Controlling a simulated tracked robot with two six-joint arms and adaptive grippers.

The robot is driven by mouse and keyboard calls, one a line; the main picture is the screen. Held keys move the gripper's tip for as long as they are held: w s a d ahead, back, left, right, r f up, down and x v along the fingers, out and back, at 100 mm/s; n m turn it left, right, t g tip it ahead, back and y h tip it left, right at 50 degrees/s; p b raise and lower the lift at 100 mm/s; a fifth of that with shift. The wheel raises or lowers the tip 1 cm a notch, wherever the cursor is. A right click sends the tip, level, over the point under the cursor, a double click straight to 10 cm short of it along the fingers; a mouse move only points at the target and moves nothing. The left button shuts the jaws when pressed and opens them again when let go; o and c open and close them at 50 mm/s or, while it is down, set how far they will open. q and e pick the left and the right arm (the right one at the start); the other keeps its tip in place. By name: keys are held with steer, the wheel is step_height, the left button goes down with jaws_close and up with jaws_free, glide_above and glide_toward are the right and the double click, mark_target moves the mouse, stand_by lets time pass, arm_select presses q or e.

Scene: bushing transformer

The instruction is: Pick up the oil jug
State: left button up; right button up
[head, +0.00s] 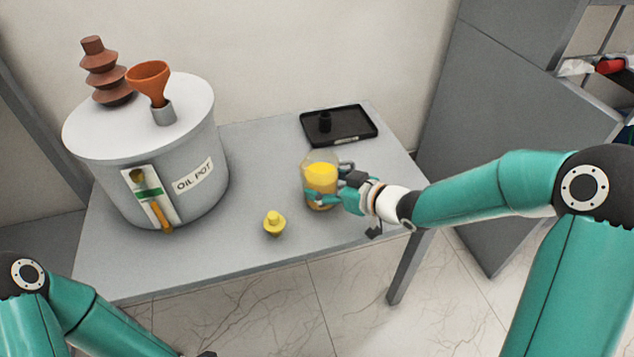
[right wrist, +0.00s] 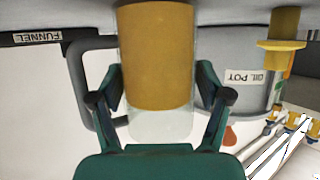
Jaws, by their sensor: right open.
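The oil jug (head: 321,174), clear with yellow oil inside and a dark handle, stands on the grey table. My right gripper (head: 333,188) is at its right side. In the right wrist view, which is upside down, the jug (right wrist: 157,60) lies between the two fingers of the open gripper (right wrist: 160,97). The fingers are on either side of the jug, and I cannot tell whether they touch it. The dark handle (right wrist: 78,85) is left of the jug there, outside the left finger. My left arm runs off the bottom edge, with its gripper out of view.
A large oil pot (head: 185,160) with an orange funnel (head: 149,80) on its lid stands at the left. A yellow plug-like piece (head: 274,223) sits at the table's front. A black tray (head: 355,138) lies behind the jug. A grey cabinet (head: 480,140) stands to the right.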

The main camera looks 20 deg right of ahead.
steer(key=shift+w+a+f+b, duration=0.2)
steer(key=shift+w+f+b, duration=0.2)
steer(key=shift+w+f, duration=0.25)
steer(key=shift+w+r, duration=0.1)
steer(key=shift+r, duration=0.1)
steer(key=shift+c, duration=0.4)
steer(key=shift+a, duration=0.15)
steer(key=c, duration=1.1)
steer(key=shift+r, duration=0.2)
